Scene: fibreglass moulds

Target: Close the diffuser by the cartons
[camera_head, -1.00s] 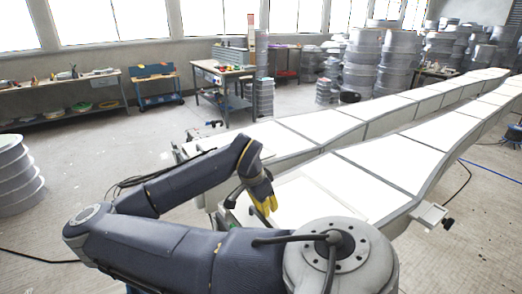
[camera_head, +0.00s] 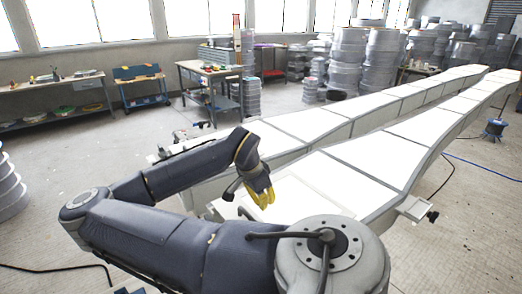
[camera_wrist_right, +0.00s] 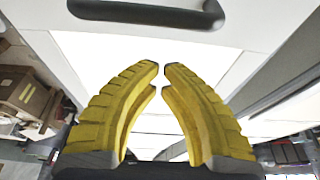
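In the right wrist view a pale panel with a black bar handle (camera_wrist_right: 150,12) lies at the top, beyond my right fingertips. I cannot tell for sure that it is the diffuser. Brown cartons (camera_wrist_right: 25,92) stand at the left of that view. My right gripper (camera_wrist_right: 161,70) has yellow fingers, a narrow gap between the tips and nothing between them; it does not touch the handle. In the head view my left gripper (camera_head: 262,196) hangs over the near end of a white-topped mould; whether its fingers are apart is unclear. My right gripper and the cartons are outside the head view.
Two long white-topped moulds (camera_head: 378,153) run away to the upper right. A bracket (camera_head: 414,208) sticks out from the near mould's right side. Benches (camera_head: 60,92) stand along the window wall, with stacked grey drums (camera_head: 352,58) behind. Floor at the left is mostly clear.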

